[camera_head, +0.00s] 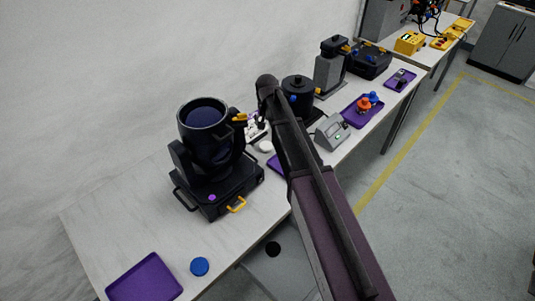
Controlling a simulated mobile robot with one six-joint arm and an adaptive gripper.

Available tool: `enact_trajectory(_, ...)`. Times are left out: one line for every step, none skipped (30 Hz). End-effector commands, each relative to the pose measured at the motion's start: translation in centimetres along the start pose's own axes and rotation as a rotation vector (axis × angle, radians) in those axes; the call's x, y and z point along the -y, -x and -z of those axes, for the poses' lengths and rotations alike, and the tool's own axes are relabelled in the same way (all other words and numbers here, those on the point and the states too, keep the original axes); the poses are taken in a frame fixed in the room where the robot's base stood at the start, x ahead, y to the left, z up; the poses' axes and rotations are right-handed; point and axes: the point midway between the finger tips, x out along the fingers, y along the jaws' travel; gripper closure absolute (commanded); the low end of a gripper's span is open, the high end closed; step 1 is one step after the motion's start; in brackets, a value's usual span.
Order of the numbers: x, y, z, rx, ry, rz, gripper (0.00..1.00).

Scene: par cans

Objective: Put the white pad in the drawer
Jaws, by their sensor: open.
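A small round white pad (266,146) lies on the long table, just right of the black moving-head lamp. My arm reaches across the picture from the lower right and partly covers this area. My gripper (257,131) seems to be the small black-and-white shape beside the arm, close to the white pad. It is open; the picture is too small to show whether it touches the pad. A grey surface (252,268) lies below the table's front edge, with a black disc (273,249) on it. I cannot tell whether this is the drawer.
The black lamp (206,150) stands tall left of my gripper. A purple tray (145,280) and a blue disc (199,266) lie near the front. A black can (298,90), grey sloped box (332,131) and another purple tray (359,112) stand further right. Floor on the right is clear.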

Motion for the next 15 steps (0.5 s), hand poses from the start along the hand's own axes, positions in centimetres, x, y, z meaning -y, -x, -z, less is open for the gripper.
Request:
enact_trajectory(0.82,-0.69,0.64,-0.003,-0.003,0.000,0.00)
enact_trajectory(1.05,-0.77,0.78,-0.004,-0.006,0.001,0.00)
enact_trajectory(1.27,-0.84,0.90,-0.006,-0.008,0.001,0.00)
enact_trajectory(1.37,-0.86,0.96,-0.006,-0.010,0.001,0.00)
enact_trajectory(1.43,-0.86,0.99,-0.007,-0.011,0.001,0.00)
enact_trajectory(1.46,-0.83,0.99,-0.007,-0.012,0.001,0.00)
enact_trajectory(1.46,-0.81,0.97,-0.007,-0.012,0.001,0.00)
enact_trajectory(1.44,-0.78,0.96,-0.007,-0.013,0.001,0.00)
enact_trajectory(1.41,-0.76,0.94,-0.007,-0.013,0.001,0.00)
enact_trajectory(1.40,-0.75,0.93,-0.007,-0.012,0.001,0.00)
enact_trajectory(1.40,-0.75,0.93,-0.007,-0.012,0.001,0.00)
enact_trajectory(1.39,-0.75,0.93,-0.007,-0.012,0.001,0.00)
enact_trajectory(1.38,-0.75,0.93,-0.007,-0.012,0.001,0.00)
enact_trajectory(1.37,-0.76,0.93,-0.007,-0.012,0.001,0.00)
enact_trajectory(1.37,-0.79,0.93,-0.007,-0.012,0.001,0.00)
